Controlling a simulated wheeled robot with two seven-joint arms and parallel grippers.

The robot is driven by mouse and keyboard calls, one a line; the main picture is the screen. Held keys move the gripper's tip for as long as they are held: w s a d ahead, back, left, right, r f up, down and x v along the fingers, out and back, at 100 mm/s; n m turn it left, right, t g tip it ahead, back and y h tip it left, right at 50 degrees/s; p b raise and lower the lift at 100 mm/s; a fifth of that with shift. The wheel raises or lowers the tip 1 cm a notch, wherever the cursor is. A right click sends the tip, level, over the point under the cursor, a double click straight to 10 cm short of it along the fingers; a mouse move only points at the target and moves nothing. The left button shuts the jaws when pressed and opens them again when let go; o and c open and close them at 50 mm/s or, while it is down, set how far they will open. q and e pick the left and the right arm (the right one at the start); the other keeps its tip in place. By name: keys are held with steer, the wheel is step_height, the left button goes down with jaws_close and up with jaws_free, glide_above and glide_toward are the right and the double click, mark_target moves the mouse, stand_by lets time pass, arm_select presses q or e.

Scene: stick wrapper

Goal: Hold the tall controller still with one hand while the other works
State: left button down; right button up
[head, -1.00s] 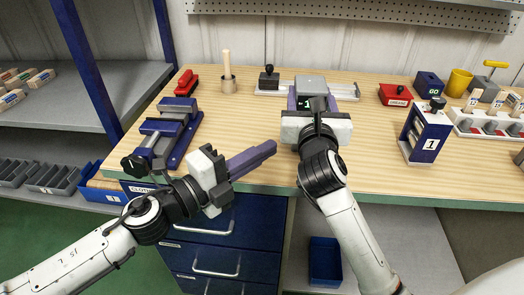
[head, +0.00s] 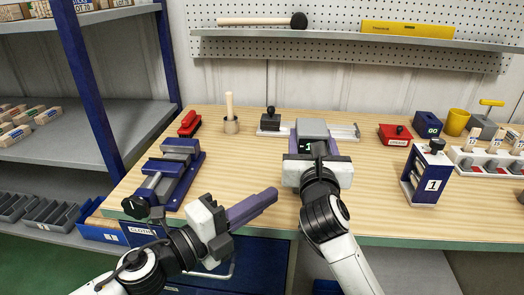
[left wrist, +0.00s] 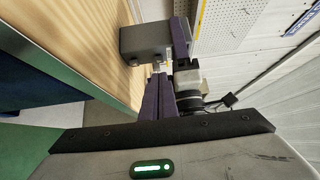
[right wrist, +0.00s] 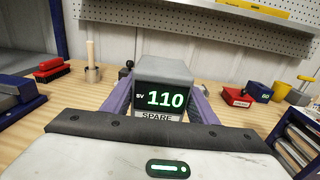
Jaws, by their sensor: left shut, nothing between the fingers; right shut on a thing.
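The controller (head: 312,126) is a grey box standing at the back middle of the bench. In the right wrist view the controller (right wrist: 164,70) faces me with a green "SV 110" display and a "SPARE" label. My right gripper (head: 312,146) is shut on it, a purple finger along each side. My left gripper (head: 274,192) is shut and empty, held in front of the controller and to its left, apart from it. In the left wrist view the left fingers (left wrist: 160,97) lie together, with the controller (left wrist: 144,42) beyond them.
A blue vise (head: 170,172) stands at the left, with a red-handled item (head: 190,123) and a wooden rod in a cup (head: 230,122) behind. A blue frame marked 1 (head: 425,176), a red block (head: 395,134) and a yellow cup (head: 456,122) stand at the right. The front middle bench is clear.

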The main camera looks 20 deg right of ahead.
arm_select(q)
steer(key=shift+s, duration=0.15)
steer(key=x, duration=0.9)
steer(key=shift+d, duration=0.35)
